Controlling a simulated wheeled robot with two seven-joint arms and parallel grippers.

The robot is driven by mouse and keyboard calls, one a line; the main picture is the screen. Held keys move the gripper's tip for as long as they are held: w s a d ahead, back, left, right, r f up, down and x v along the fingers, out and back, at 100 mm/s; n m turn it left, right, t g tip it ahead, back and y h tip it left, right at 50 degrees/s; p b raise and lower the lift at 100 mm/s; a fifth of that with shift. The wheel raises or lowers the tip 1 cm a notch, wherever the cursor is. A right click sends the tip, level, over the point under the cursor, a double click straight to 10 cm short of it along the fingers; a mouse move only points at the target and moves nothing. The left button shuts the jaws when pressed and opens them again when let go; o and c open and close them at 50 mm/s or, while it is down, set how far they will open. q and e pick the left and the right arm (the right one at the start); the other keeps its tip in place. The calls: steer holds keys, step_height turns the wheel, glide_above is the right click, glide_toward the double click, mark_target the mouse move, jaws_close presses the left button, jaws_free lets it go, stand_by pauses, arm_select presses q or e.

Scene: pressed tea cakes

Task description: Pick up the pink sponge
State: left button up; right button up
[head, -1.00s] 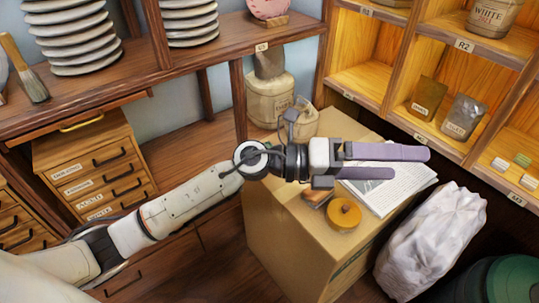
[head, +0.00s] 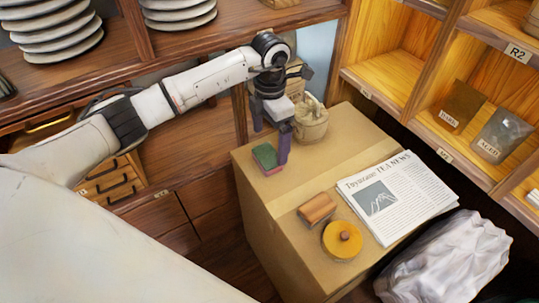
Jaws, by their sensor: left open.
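The pink sponge (head: 266,158) has a green top layer and a pink lower edge. It lies on the far left corner of the cardboard box (head: 262,194). My left gripper (head: 271,142) points down at the sponge, its purple fingers open. One finger is close along the sponge's right side, and the other shows behind and above it. I cannot tell whether either finger touches it. The right gripper is not in view.
On the box are a brown block (head: 317,209), a yellow round object (head: 342,241) with a knob, and a newspaper (head: 396,195). A tan lidded pot (head: 311,123) stands just right of the gripper. Shelves (head: 400,65) rise at right; a white bag (head: 450,262) sits below.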

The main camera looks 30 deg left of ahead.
mark_target(267, 155)
arm_select(q)
steer(key=f, duration=0.6)
steer(key=shift+s+a+f, duration=0.1)
steer(key=shift+a+f, duration=0.2)
steer(key=shift+f, duration=0.05)
steer(key=c, duration=1.1)
